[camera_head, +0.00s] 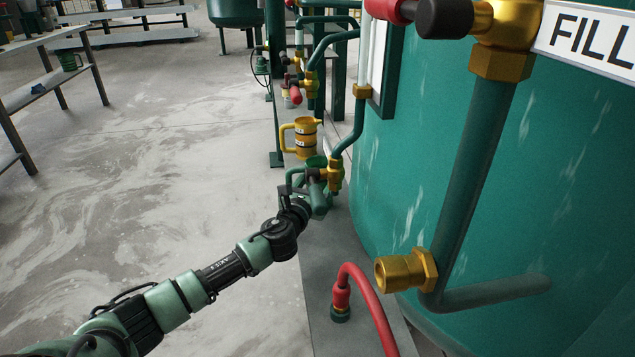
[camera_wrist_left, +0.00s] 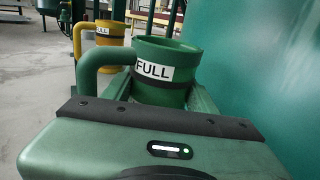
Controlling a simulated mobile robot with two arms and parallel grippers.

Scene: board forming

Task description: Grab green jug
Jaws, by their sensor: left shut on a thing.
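The green jug (camera_wrist_left: 165,95) stands upright in the left wrist view, with a "FULL" label, a dark band and a handle on its left. My left gripper (camera_wrist_left: 160,103) is shut on its body, with a finger on each side. The jug's lower part is hidden behind the gripper. My right gripper is not in view.
A yellow jug (camera_head: 305,140) stands just behind, also in the left wrist view (camera_wrist_left: 108,38). The large green tank (camera_head: 440,160) and its pipes with brass fittings (camera_head: 335,175) are close on the right. A red hose (camera_head: 368,295) rises in front. Open floor (camera_head: 170,180) lies left.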

